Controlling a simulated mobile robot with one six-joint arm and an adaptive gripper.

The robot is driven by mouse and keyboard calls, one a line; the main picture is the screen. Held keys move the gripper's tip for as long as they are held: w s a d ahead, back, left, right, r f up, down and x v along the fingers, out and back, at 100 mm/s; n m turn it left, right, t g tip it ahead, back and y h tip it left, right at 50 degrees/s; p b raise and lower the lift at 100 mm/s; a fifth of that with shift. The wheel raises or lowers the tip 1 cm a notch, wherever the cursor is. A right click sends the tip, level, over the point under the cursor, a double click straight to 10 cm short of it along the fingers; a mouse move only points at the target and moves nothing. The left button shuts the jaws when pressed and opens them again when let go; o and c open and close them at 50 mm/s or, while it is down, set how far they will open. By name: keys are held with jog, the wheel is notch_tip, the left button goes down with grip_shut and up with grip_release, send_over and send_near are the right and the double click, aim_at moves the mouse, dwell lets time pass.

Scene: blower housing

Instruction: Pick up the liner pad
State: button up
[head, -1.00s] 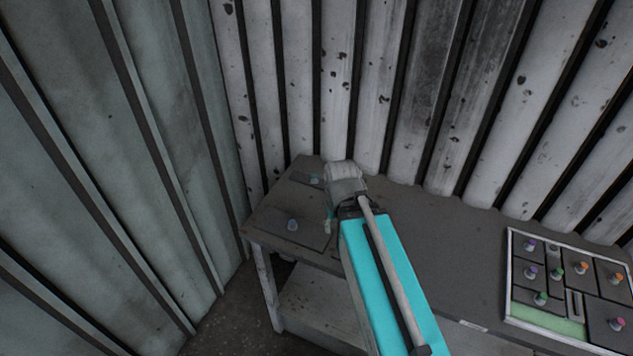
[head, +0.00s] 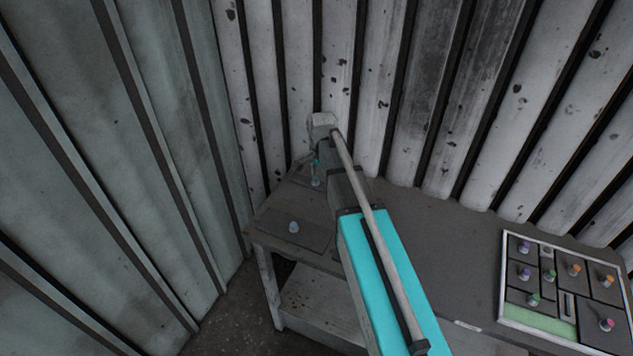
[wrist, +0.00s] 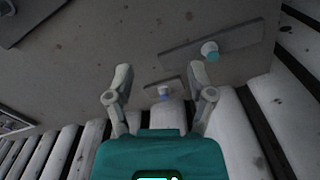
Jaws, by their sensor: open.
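Two dark flat plates with knobs lie on the left end of the bench; I cannot tell by name which is the liner pad. The small plate (wrist: 151,90) has a blue knob and lies near the wall. In the wrist view it shows between and beyond my gripper's fingers (wrist: 160,78), which are open and empty. It also shows in the head view by its pale knob (head: 315,182). The larger plate (wrist: 180,52) has a teal-sided knob and lies to the right of the fingers. In the head view the larger plate (head: 272,222) is nearer the bench front. My arm hides part of the bench.
A light-rimmed tray (head: 503,285) at the right holds several dark plates with coloured knobs; part of its green floor is bare. A dark plate (wrist: 30,18) shows at the wrist view's upper left. Corrugated walls (head: 400,110) rise close behind the bench and at its left.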

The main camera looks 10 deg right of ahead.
aim_at(315, 178)
jog(key=w+r+m+p, duration=0.1)
jog(key=w+r+m, duration=0.1)
jog(key=w+m, duration=0.4)
jog(key=w, duration=0.4)
jog(key=shift+w+m+p, duration=0.3)
jog(key=shift+p, duration=0.05)
jog(key=shift+a, duration=0.1)
notch_tip(315, 178, down, 8)
jog(key=b, duration=0.8)
jog(key=shift+f+b, duration=0.25)
jog(key=shift+b, duration=0.1)
jog(key=shift+f, duration=0.1)
jog(key=shift+f+b, duration=2.5)
jog(key=shift+b, duration=0.1)
grip_shut()
